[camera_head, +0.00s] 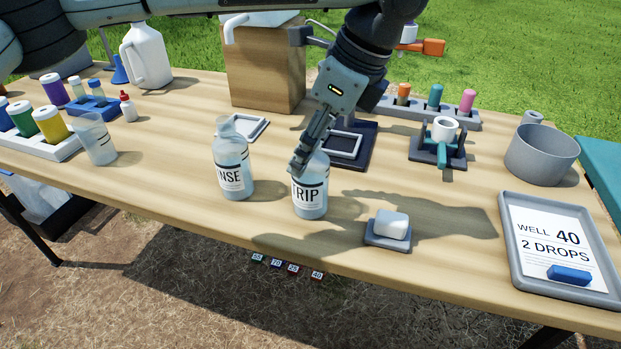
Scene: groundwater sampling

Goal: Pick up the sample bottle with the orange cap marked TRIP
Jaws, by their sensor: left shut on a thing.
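The sample bottle marked TRIP (310,198) is clear with a white label and stands upright near the table's front middle. My left gripper (304,160) reaches down from above and is shut on the top of this bottle. The gripper hides the bottle's top, so I cannot see an orange cap. I cannot tell whether the bottle's base is touching the table. My right gripper is not in view.
A similar bottle (234,178), its label partly reading NSE, stands close on the left. A white block on a small grey tray (388,242) is at right front. A dark frame stand (358,155) is just behind. A grey bowl (541,158) and sign tray (507,245) stand further right.

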